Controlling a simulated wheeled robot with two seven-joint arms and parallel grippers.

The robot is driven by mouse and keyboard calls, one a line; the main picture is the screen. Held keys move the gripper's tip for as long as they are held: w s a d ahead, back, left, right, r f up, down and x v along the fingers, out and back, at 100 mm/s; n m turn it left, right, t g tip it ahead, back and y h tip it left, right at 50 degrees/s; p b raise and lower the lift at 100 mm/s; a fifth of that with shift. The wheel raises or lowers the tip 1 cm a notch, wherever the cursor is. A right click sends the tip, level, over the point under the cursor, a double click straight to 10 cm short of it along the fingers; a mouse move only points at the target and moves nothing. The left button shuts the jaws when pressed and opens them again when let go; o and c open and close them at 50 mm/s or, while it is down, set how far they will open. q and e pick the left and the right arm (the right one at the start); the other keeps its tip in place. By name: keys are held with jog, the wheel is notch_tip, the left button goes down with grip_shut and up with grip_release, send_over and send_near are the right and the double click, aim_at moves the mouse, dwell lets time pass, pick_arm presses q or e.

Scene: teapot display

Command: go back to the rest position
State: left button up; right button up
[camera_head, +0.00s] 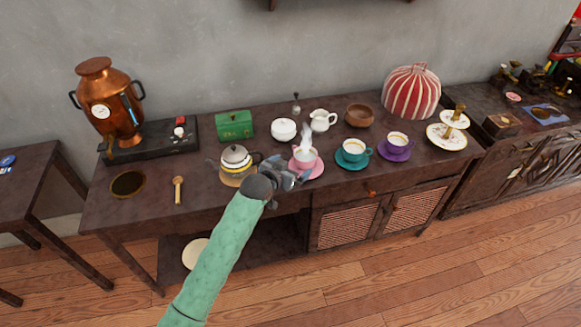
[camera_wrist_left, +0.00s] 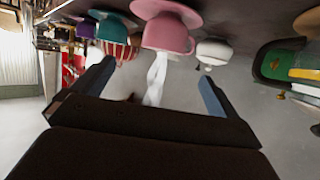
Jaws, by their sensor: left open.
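My left arm reaches up from the bottom of the head view, and its gripper (camera_head: 293,178) is over the table's front edge, close to the pink cup (camera_head: 305,156) on its pink saucer. In the left wrist view the gripper's two fingers (camera_wrist_left: 153,92) are spread wide with nothing held between them. The pink cup (camera_wrist_left: 168,34) shows upside down there, beyond the fingertips, with white steam trailing from it. I cannot tell from the head view whether the gripper touches the saucer. My right gripper is not in view.
A glass teapot (camera_head: 237,166) stands just left of my gripper. Teal (camera_head: 354,152) and purple (camera_head: 397,145) cups sit to the right. A copper samovar (camera_head: 110,108), green box (camera_head: 234,126) and striped cosy (camera_head: 411,92) stand further back. Open floor (camera_head: 400,280) lies in front.

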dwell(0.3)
pick_arm(q)
jog(key=s+a+f+n+g+y, duration=0.1)
jog(key=s+a+f+g+y, duration=0.3)
jog(key=s, duration=0.9)
jog(key=s+a+f+n+g, duration=0.15)
jog(key=s+a, duration=0.55)
jog(key=s, duration=0.7)
jog(key=s+a+f+n+g+y, duration=0.1)
jog(key=s+a+f+g+y, duration=0.3)
jog(key=s, duration=0.9)
jog(key=s+d+f+h, duration=0.1)
jog(key=s+f, duration=0.1)
jog(key=f, duration=1.4)
jog(key=s+d+f+g+h, duration=0.1)
jog(key=s+f, duration=0.1)
jog(key=f, duration=1.4)
jog(key=shift+s+d+h, duration=0.2)
jog(key=shift+d+h, duration=0.2)
jog(key=shift+r, duration=0.1)
